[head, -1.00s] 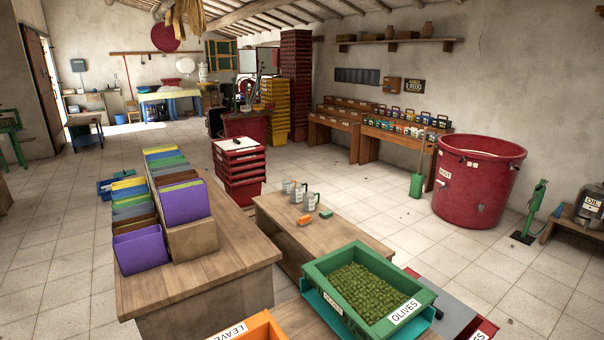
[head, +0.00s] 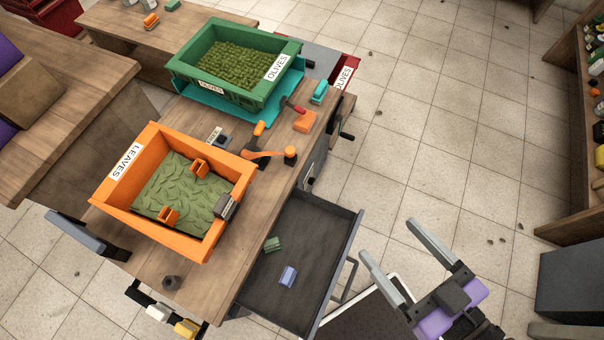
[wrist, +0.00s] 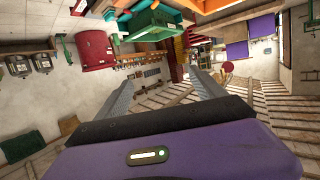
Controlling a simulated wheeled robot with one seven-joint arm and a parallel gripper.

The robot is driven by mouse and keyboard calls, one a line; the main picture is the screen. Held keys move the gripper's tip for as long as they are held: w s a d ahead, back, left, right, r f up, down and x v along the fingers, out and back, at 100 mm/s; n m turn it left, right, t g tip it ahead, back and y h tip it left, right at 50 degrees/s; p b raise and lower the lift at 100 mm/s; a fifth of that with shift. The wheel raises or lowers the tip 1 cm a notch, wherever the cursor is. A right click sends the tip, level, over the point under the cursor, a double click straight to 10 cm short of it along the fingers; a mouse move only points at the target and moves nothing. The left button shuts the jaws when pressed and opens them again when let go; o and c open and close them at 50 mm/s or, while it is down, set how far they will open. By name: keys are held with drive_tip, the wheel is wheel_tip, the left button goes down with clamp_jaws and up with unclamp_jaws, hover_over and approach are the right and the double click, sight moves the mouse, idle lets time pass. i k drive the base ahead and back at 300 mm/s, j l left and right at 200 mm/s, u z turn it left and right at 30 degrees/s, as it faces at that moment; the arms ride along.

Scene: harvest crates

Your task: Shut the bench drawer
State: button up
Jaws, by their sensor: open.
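The bench drawer (head: 325,240) is pulled out from the front of the wooden bench (head: 237,245) in the head view. It is dark grey inside, with a bar handle (head: 346,279) on its outer front. A green block (head: 272,244) and a pale blue block (head: 288,277) lie in it. My gripper (head: 388,249) is at the right of the drawer, apart from the handle, with its two grey fingers spread and nothing between them. The wrist view also shows my gripper (wrist: 165,86) with its fingers apart and empty; the drawer cannot be made out there.
On the bench stand an orange crate (head: 108,203) labelled LEAVES and a green crate (head: 190,83) labelled OLIVES on a teal tray. An orange-handled tool (head: 268,153) lies between them. A crank handle (head: 347,135) juts from the bench side. Tiled floor right of the bench is open.

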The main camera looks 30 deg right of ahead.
sight(316, 234)
drive_tip(key=l+u, duration=0.1)
drive_tip(key=u, duration=0.95)
drive_tip(key=l+u, duration=0.35)
drive_tip(key=k+l+u, duration=0.1)
drive_tip(key=l+u, duration=0.3)
drive_tip(key=k+l+u, duration=0.1)
drive_tip(key=l+u, duration=0.25)
drive_tip(key=k+l+u, duration=0.2)
drive_tip(key=l+u, duration=0.15)
drive_tip(key=k+l, duration=0.25)
drive_tip(key=l, duration=0.2)
drive_tip(key=k+l+u, duration=0.1)
drive_tip(key=k+l, duration=0.15)
drive_tip(key=l, duration=0.2)
drive_tip(key=k+l, duration=0.3)
drive_tip(key=l, duration=0.15)
